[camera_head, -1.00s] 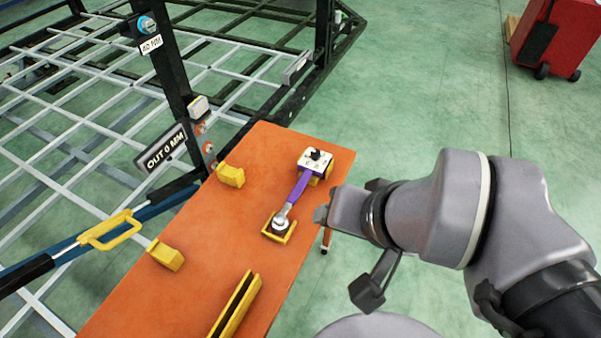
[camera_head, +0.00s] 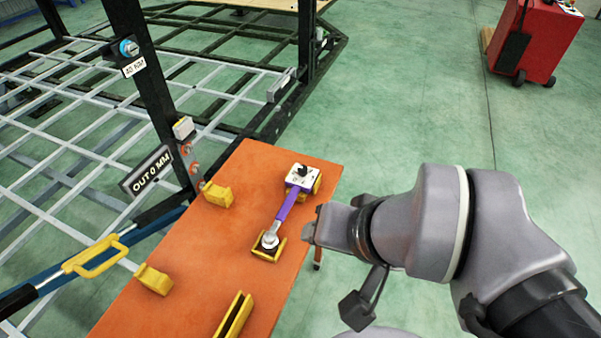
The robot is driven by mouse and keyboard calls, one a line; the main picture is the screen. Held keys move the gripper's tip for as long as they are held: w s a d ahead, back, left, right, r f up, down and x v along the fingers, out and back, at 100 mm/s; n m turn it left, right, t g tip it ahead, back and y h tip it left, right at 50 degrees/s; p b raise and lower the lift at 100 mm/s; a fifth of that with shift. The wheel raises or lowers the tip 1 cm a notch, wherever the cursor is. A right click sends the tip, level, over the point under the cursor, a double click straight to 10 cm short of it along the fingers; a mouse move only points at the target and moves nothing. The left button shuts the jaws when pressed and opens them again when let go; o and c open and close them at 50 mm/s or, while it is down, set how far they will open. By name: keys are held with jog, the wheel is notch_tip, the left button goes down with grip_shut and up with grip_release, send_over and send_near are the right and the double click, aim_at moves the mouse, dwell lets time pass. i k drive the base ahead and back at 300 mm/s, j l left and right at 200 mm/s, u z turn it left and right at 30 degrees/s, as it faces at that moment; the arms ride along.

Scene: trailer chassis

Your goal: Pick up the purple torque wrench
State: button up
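The purple torque wrench (camera_head: 285,208) lies on the orange table (camera_head: 190,260). Its silver head (camera_head: 270,239) rests in a yellow holder (camera_head: 267,256) and its white box end with a black knob (camera_head: 303,176) sits at a second yellow holder. My gripper (camera_head: 309,230) is to the right of the wrench, near the table's right edge, and looks apart from it. The finger tips are small and seen from the side, so I cannot tell whether they are open or shut.
Yellow blocks (camera_head: 217,195) and (camera_head: 153,279) stand along the table's left side, and a yellow slotted holder (camera_head: 234,316) stands in front. The dark trailer frame (camera_head: 140,80) rises at left. A red cabinet (camera_head: 535,42) stands far right on open green floor.

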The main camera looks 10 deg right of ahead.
aim_at(269, 242)
jog(key=u, duration=3.55)
jog(key=z, duration=3.35)
jog(key=i+l+z, duration=0.3)
jog(key=i+z, duration=0.3)
jog(key=i, duration=0.15)
